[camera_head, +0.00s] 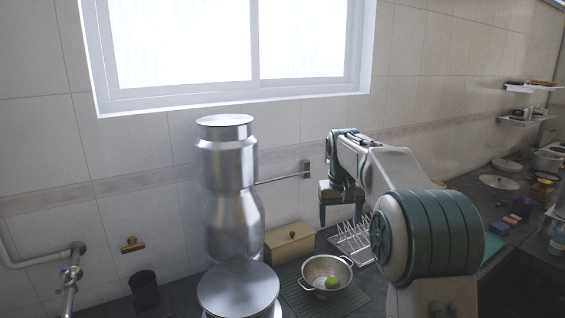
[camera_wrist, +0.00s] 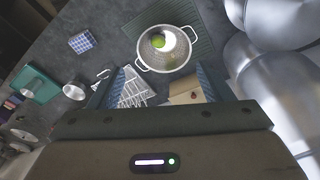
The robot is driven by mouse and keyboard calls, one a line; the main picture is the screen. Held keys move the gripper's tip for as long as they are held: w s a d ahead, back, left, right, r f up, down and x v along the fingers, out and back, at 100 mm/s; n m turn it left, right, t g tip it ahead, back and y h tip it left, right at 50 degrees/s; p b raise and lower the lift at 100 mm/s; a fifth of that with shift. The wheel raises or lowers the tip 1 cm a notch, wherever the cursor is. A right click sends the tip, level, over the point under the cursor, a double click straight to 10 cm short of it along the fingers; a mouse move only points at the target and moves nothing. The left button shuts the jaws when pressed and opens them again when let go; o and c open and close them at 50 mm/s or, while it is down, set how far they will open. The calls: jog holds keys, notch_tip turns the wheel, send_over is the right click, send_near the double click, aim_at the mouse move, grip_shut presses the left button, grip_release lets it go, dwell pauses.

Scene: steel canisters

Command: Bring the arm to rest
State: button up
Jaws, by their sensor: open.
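In the wrist view the open fingers (camera_wrist: 158,92) frame part of the wire dish rack (camera_wrist: 134,92) and a tan box (camera_wrist: 186,90) below. Steel canisters stand stacked at the left of my arm: a small lidded one (camera_head: 226,155) on top, a rounded one (camera_head: 233,222) under it, and a wide lidded one (camera_head: 238,288) in front. In the wrist view steel canisters (camera_wrist: 275,70) fill the right side.
A colander (camera_head: 326,275) with a green fruit (camera_head: 332,283) sits on a dark mat (camera_head: 350,305) below my gripper. A tan box (camera_head: 290,243) and the dish rack (camera_head: 354,240) stand near the wall. Small items crowd the counter at right. A pipe (camera_head: 40,262) runs at left.

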jog(key=s+r+t, duration=0.1)
jog(key=s+r, duration=0.1)
jog(key=s, duration=1.6)
jog(key=s+f, duration=0.4)
jog(key=s, duration=0.4)
jog(key=s+f+t+b, duration=0.1)
jog(key=s+f, duration=0.3)
jog(key=s, duration=0.5)
jog(key=shift+f+m+y, duration=0.3)
